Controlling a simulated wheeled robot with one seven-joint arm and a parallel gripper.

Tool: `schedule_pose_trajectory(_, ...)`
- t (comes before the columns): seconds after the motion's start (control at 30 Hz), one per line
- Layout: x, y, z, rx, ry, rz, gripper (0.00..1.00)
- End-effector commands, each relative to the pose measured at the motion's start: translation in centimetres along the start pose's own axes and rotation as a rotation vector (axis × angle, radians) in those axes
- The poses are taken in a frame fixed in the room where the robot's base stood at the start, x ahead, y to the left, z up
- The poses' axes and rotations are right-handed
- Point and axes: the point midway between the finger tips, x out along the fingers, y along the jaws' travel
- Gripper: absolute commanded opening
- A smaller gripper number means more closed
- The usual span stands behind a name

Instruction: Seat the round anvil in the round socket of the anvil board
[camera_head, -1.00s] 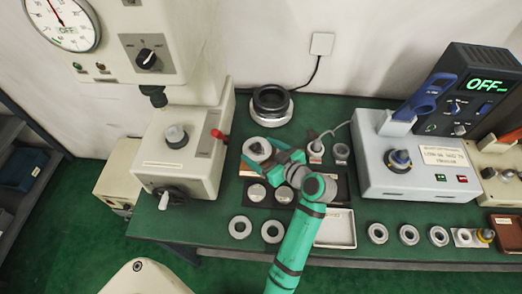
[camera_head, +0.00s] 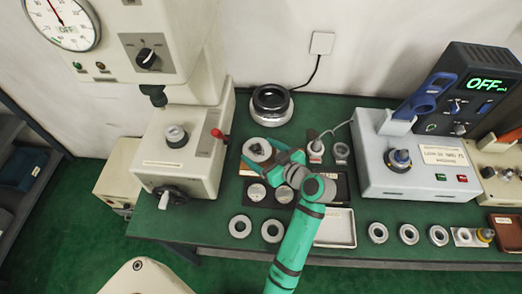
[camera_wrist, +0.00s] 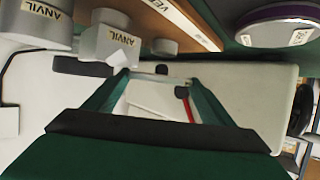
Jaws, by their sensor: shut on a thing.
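The brown anvil board (camera_head: 250,171) is mostly hidden under the gripper. Its edge (camera_wrist: 165,14) shows a label in the upside-down wrist view. Grey pieces marked ANVIL (camera_wrist: 108,45) stand beside the left fingertip. I cannot make out the round socket.
A dark tray (camera_head: 268,203) with round metal pieces lies in front of my gripper. A white tray (camera_head: 337,228) and loose rings (camera_head: 240,227) lie in front.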

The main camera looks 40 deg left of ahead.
Motion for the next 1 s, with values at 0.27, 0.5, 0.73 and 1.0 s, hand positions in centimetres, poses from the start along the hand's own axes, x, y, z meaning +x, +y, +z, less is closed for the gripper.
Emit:
schedule_pose_trajectory(0.27,0.2,0.0,0.4,0.000,0.002,0.001,0.34)
schedule_pose_trajectory(0.5,0.4,0.0,0.8,-0.001,0.002,0.001,0.34)
schedule_pose_trajectory(0.73,0.5,0.0,1.2,-0.001,0.001,0.000,0.34)
schedule_pose_trajectory(1.0,0.4,0.0,1.0,0.001,0.000,0.000,0.34)
